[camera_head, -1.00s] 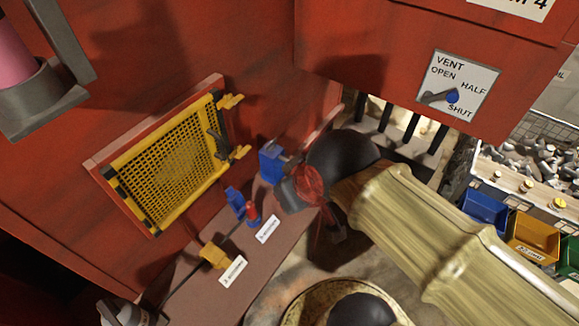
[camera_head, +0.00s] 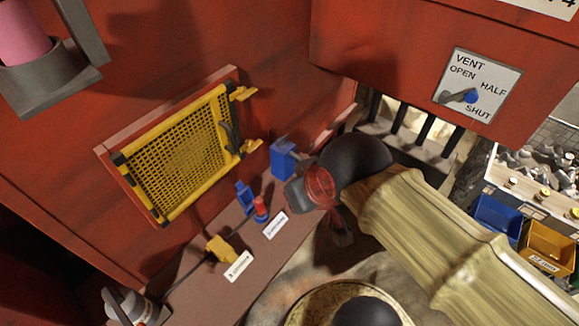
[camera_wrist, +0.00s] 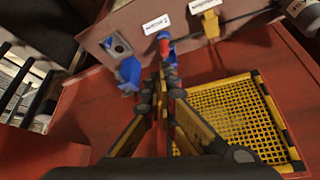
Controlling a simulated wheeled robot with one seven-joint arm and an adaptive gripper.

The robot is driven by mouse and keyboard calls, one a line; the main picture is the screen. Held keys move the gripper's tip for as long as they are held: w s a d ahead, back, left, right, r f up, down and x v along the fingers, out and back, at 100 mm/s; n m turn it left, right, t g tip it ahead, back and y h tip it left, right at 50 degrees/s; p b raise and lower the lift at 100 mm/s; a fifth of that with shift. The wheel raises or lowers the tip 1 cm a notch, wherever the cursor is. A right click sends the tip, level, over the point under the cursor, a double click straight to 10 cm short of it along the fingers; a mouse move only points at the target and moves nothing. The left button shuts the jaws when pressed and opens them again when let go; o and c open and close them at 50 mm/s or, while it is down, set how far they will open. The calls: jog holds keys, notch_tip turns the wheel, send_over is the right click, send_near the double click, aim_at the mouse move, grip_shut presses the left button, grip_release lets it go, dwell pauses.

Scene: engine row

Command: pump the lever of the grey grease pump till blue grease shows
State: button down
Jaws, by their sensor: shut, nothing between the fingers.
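A grey cylindrical body that looks like the grease pump (camera_head: 139,311) stands at the bottom left of the head view, cut by the frame edge. A dark bar, perhaps its lever, leans across it. Part of a similar grey body shows at the top right of the wrist view (camera_wrist: 301,9). I see no blue grease on it. In the wrist view my gripper (camera_wrist: 161,68) is shut and empty, its fingertips near a red-and-blue fitting (camera_wrist: 164,44) on the ledge. Contact there cannot be told. My gripper is well to the right of the pump.
A yellow mesh guard (camera_head: 180,155) is on the red wall above the ledge (camera_head: 205,290). Blue blocks (camera_head: 283,160) and a yellow clip (camera_head: 220,249) holding a dark hose sit along the ledge. A vent panel (camera_head: 478,82) hangs at the right.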

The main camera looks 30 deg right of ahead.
notch_tip(320, 180, down, 7)
jog(key=b, duration=0.5)
jog(key=shift+r, duration=0.2)
jog(key=shift+a, duration=0.1)
jog(key=s+a+f+b, duration=0.1)
jog(key=s+a+b, duration=0.1)
jog(key=a, duration=1.1)
jog(key=s+a+f+b, duration=0.1)
jog(key=s+a+b, duration=0.1)
jog(key=a, duration=1.1)
jog(key=s+a+f+b, duration=0.1)
jog(key=s+a+b, duration=0.2)
jog(key=a, duration=1)
jog(key=shift+s, duration=0.7)
jog(key=shift+d, duration=0.1)
